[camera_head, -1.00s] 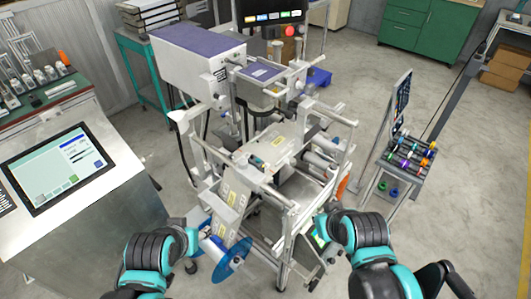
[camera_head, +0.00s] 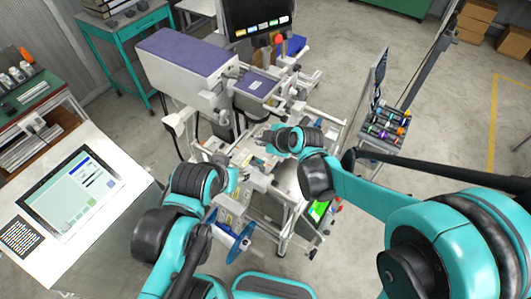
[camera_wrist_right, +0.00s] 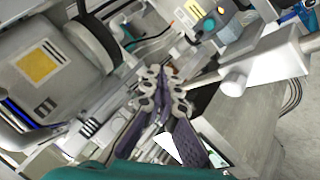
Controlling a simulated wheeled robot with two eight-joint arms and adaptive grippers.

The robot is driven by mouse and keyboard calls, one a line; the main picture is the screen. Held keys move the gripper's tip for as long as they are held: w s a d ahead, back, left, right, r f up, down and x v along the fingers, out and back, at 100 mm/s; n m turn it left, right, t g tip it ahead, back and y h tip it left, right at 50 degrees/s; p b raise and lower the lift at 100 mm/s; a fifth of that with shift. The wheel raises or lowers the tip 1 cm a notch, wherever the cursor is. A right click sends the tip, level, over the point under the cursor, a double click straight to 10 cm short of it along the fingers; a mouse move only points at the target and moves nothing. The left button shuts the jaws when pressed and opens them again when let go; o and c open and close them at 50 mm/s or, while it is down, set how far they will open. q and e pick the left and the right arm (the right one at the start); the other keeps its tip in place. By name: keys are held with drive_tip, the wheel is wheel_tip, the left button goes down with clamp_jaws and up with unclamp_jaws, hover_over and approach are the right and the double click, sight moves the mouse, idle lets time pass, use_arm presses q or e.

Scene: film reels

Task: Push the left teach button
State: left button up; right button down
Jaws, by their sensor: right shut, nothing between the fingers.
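The white film machine (camera_head: 188,112) stands in the middle of the head view. My right gripper (camera_head: 262,143) is over the middle of the machine, its arm reaching in from the right. In the right wrist view its fingers (camera_wrist_right: 163,90) are shut with nothing between them, close among machine parts. A small blue and orange part (camera_wrist_right: 208,24) shows beyond the fingertips; I cannot tell whether it is a teach button. My left gripper (camera_head: 243,180) is low at the machine's front left; its fingers are too small and covered to read. I cannot clearly pick out the left teach button.
A blue reel (camera_head: 238,243) is at the machine's front. A touchscreen (camera_head: 70,193) is on the console at left. A rack of coloured spools (camera_head: 386,128) stands at right. In the wrist view, a housing with a yellow label (camera_wrist_right: 38,66) is left of the fingers.

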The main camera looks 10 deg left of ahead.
sight(261, 162)
idle(0.3)
drive_tip(key=shift+f, duration=0.1)
wheel_tip(261, 162, down, 9)
drive_tip(key=b, duration=0.7)
drive_tip(key=shift+r, duration=0.2)
idle(1.0)
drive_tip(key=shift+f+b, duration=0.4)
drive_tip(key=shift+b, duration=0.15)
drive_tip(key=shift+f+b, duration=0.4)
drive_tip(key=shift+f, duration=0.05)
drive_tip(key=shift+r, duration=0.1)
idle(0.5)
drive_tip(key=shift+r+p, duration=0.65)
drive_tip(key=shift+r, duration=0.15)
